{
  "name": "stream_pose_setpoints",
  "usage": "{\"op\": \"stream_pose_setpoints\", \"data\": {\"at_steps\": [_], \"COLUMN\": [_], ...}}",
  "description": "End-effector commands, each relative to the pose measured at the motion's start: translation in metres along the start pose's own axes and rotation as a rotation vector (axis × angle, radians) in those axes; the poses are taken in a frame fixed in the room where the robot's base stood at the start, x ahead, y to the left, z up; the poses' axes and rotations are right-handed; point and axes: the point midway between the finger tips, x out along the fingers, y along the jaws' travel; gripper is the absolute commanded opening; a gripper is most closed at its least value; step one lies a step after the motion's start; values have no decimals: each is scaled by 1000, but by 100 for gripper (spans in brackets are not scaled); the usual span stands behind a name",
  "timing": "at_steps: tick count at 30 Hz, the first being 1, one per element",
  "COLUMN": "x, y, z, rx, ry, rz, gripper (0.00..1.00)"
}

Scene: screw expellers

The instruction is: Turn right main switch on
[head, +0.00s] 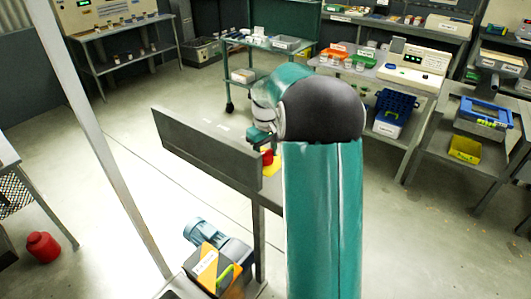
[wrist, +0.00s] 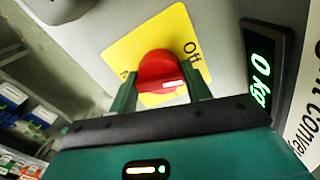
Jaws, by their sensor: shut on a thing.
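In the wrist view, a red rotary switch knob (wrist: 160,72) with a white mark sits on a yellow plate (wrist: 120,48) lettered "Off" at its upper right. The two fingers of my gripper (wrist: 162,90) stand on either side of the knob and are shut on it. The white mark lies at the knob's right side, below the "Off" lettering. In the head view, the red knob (head: 267,157) and a bit of the yellow plate show beside my gripper (head: 262,143); my arm hides the rest of the panel.
A display (wrist: 262,75) reading "0 kg" is right of the plate. A grey panel (head: 205,145) stands left of my gripper. A motor unit (head: 205,232) is below, and shelves stand behind.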

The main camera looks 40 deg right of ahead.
Motion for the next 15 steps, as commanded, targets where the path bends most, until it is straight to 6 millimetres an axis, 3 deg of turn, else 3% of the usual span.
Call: {"op": "stream_pose_setpoints", "data": {"at_steps": [15], "x": [-1], "y": [-1], "z": [-1], "rx": [487], "ry": [2], "rz": [1], "gripper": [26]}}
